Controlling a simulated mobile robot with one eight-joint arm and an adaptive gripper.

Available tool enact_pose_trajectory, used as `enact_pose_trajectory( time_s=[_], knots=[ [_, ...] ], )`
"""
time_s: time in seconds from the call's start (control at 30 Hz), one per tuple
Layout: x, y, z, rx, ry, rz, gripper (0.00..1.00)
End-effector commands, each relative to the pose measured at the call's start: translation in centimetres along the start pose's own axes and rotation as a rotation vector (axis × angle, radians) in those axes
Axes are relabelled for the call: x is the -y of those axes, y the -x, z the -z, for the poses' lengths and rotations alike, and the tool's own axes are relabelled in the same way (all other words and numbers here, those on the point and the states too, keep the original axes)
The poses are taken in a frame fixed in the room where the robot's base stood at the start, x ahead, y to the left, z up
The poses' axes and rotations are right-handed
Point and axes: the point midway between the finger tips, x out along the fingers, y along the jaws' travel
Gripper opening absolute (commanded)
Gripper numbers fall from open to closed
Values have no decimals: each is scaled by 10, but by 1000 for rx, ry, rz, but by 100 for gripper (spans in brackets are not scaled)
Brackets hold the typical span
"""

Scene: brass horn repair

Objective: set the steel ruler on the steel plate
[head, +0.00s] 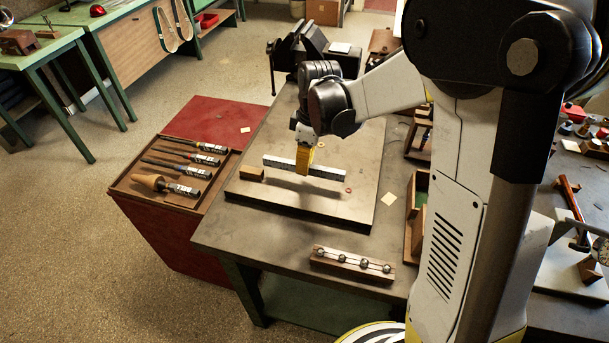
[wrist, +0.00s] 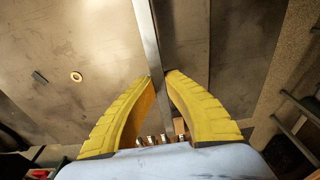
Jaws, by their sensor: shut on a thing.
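The steel ruler (head: 330,172) is a long pale bar in the head view. My gripper (head: 304,160), with yellow fingers, is shut on it near its middle. In the wrist view the ruler (wrist: 146,35) runs away from between the fingertips (wrist: 160,78). The steel plate (head: 345,200) is a broad flat slab on the bench, and the ruler is over it. A shadow shows on the plate below the ruler; the ruler looks a little above the surface, though the exact gap is hard to tell.
A small wooden block (head: 251,174) sits at the plate's left, and a red ring (head: 348,190) lies at its right. A wooden rack with several metal balls (head: 350,264) stands in front. A tray of tools (head: 165,190) is at left, a vise (head: 300,45) behind.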

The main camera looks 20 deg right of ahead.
Motion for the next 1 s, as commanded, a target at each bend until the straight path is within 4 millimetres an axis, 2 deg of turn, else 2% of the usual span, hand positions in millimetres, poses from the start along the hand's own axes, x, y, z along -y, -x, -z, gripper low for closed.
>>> enact_pose_trajectory(
  time_s=[0.23, 0.63, 0.67, 0.7, 1.0],
  knots=[
    [0, -36, -4, 0, 0, 0, 0],
    [0, -40, -5, 0, 0, 0, 0],
    [0, -39, -5, 0, 0, 0, 21],
    [0, -39, -5, 0, 0, 0, 29],
    [0, -38, -5, 0, 0, 0, 29]
  ],
)
